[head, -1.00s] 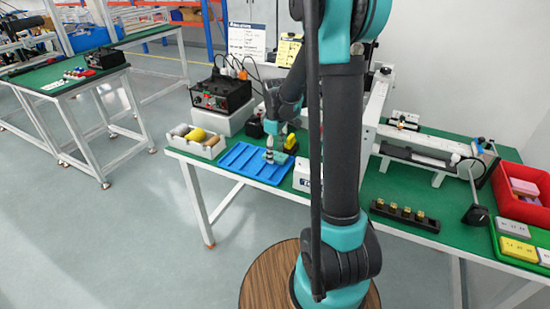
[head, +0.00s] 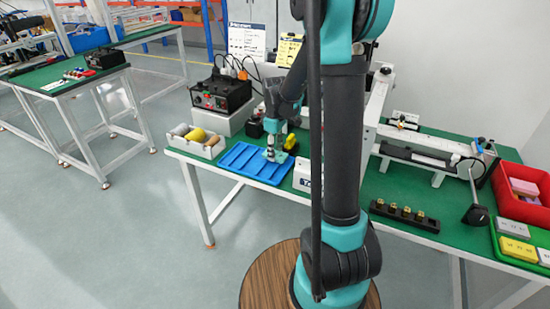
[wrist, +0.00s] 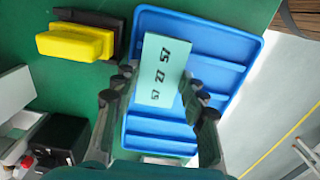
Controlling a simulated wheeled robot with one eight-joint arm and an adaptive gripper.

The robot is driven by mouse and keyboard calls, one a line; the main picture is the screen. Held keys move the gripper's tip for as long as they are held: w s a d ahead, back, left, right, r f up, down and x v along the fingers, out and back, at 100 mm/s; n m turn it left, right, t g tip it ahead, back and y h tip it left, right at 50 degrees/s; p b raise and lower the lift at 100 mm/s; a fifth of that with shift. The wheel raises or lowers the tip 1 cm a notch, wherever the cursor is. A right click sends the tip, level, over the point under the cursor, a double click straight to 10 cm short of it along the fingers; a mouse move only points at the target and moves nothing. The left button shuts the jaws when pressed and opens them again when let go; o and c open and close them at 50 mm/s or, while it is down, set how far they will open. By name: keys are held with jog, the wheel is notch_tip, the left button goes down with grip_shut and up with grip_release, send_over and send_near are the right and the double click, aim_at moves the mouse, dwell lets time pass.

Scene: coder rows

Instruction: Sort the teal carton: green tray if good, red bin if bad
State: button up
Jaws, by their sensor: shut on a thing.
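The teal carton (wrist: 164,72) shows in the wrist view as a flat block with dark printed characters on its upper face. It is between the fingers of my gripper (wrist: 163,88), which is shut on it, over the blue tray (wrist: 225,40). In the head view my gripper (head: 270,155) points down at the right part of the blue tray (head: 236,163), and the carton is mostly hidden there. The green tray (head: 500,225) is at the far right edge, with a grey and a yellow carton in it. The red bin (head: 506,204) behind it holds pink pieces.
A yellow-and-black block (wrist: 80,42) lies close beside the blue tray. A black box with knobs (head: 222,95) stands on a white base behind it. A white printer-like box (head: 305,178), a black strip with brass parts (head: 404,215) and a long bench device (head: 430,160) fill the table rightward.

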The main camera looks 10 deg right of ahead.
jog(key=shift+r, duration=2.2)
